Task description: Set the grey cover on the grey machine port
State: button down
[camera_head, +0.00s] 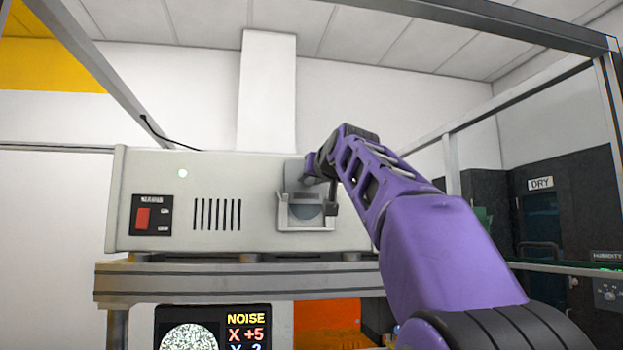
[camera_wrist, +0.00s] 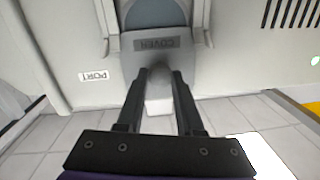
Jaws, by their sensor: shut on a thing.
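The grey cover (camera_wrist: 135,62), with an upside-down COVER label, is in my gripper (camera_wrist: 160,78). In the head view the cover (camera_head: 292,172) is at the top of the machine port (camera_head: 305,225), a pale frame with side rails on the machine front. In the wrist view the port's rails (camera_wrist: 201,14) flank the cover's labelled edge. The round blue-grey port face shows beyond that edge, uncovered. I cannot tell whether the cover touches the rails.
A dark DRY cabinet (camera_head: 545,215) is at right.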

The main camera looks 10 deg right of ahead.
aim_at(304, 195)
jog(key=shift+f+b, duration=0.65)
jog(key=shift+f, duration=0.35)
jog(key=shift+a+f+b, duration=0.1)
jog(key=shift+f+b, duration=0.25)
jog(key=shift+f, duration=0.1)
jog(key=shift+a+f, duration=0.1)
dwell(0.4)
jog(key=shift+r, duration=0.2)
dwell(0.4)
jog(key=shift+n, duration=0.4)
jog(key=shift+n+g+p, duration=0.4)
jog(key=shift+n+p, duration=0.1)
jog(key=shift+p, duration=0.25)
jog(key=shift+d+r, duration=0.1)
jog(key=shift+d, duration=0.1)
